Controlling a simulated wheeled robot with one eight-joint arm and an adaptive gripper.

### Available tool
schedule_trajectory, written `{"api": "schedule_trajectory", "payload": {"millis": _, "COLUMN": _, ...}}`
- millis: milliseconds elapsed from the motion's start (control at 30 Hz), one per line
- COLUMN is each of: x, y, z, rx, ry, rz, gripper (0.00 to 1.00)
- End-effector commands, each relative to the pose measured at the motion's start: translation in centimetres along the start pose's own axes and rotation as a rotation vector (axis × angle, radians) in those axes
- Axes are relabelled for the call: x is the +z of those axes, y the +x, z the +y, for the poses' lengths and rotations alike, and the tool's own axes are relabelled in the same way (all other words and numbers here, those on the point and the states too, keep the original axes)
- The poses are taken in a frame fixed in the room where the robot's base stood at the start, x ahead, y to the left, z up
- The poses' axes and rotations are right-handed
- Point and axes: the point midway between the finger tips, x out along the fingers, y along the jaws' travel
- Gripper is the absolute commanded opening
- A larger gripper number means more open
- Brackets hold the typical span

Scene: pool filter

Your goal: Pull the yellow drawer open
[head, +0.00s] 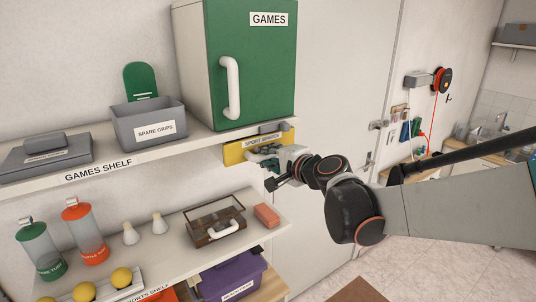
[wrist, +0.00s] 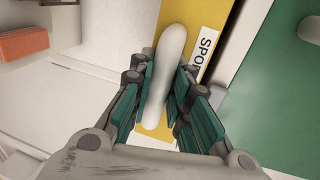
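The yellow drawer (head: 236,152) sits under the right end of the games shelf, below the green cabinet. Its label is partly readable. In the wrist view its yellow front (wrist: 203,48) fills the top middle, with a white bar handle (wrist: 171,50) across it. My gripper (head: 276,168) is at the drawer front in the head view and hides part of it. In the wrist view the teal-padded fingers of my gripper (wrist: 163,88) lie on both sides of the handle, close against it. The gripper looks shut on the handle. The exact contact is partly hidden.
The green games cabinet (head: 268,65) with a white handle stands above the drawer. A grey spare grips bin (head: 148,128) is on the same shelf. A lower shelf (head: 185,262) holds a brown case (head: 214,222) and a red block (head: 267,215). Open floor (head: 420,270) lies to the right.

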Motion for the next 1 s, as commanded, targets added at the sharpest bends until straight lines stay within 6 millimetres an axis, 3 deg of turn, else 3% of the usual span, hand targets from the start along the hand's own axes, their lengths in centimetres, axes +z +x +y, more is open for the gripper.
{"api": "schedule_trajectory", "payload": {"millis": 367, "x": 0.0, "y": -1.3, "z": 0.3, "rx": 0.000, "ry": 0.000, "rz": 0.001, "gripper": 0.00}}
{"api": "schedule_trajectory", "payload": {"millis": 1000, "x": -0.1, "y": -13.3, "z": 2.8, "rx": 0.000, "ry": 0.001, "rz": 0.003, "gripper": 0.00}}
